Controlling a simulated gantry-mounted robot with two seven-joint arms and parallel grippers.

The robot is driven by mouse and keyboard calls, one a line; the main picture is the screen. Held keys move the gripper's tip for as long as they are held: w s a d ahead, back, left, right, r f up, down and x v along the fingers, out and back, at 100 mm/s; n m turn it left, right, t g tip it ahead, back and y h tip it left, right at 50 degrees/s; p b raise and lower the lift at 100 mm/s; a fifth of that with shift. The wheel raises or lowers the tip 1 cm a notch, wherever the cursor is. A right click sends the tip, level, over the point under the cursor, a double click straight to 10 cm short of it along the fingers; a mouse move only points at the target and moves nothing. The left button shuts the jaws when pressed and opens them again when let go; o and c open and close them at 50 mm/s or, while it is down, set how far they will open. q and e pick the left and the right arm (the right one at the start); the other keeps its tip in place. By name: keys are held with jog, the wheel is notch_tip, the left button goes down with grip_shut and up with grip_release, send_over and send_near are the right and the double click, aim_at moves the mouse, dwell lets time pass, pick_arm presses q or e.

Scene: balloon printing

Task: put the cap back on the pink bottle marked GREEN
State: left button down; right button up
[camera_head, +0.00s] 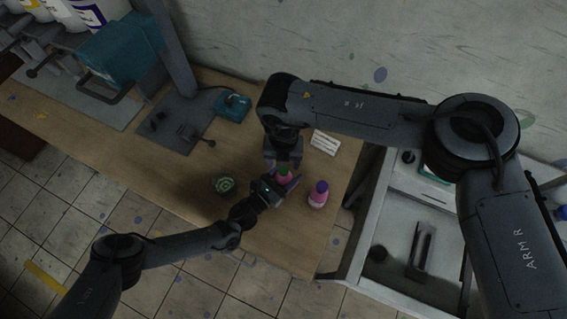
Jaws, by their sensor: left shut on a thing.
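A pink bottle (287,180) with green at its top stands on the wooden table, mostly hidden between my two grippers. No marking on it can be read. My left gripper (278,185) comes in from the lower left and is shut on this bottle. My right gripper (284,164) points down directly over the bottle's top, at the green part. Its fingers are small and dark, and I cannot tell whether they are open or hold the cap. A second pink bottle (318,196) with a purple top stands upright to the right, apart from both grippers.
A round green patterned item (224,185) lies left of the grippers. A white card (324,142) lies behind the second bottle. A teal box (233,106) and a dark stand plate (182,122) are farther back. The table front is clear. A grey-white bench (402,232) stands right.

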pick_arm(q)
jog(key=shift+f, duration=0.1)
pick_arm(e)
notch_tip(320, 180, up, 9)
dwell(0.3)
pick_arm(q)
jog(key=shift+c, duration=0.8)
grip_release()
jog(key=shift+s+a, duration=0.1)
jog(key=v, duration=1)
jog(key=shift+s+a+p, duration=0.2)
jog(key=shift+p, duration=0.15)
pick_arm(e)
jog(key=shift+r, duration=0.35)
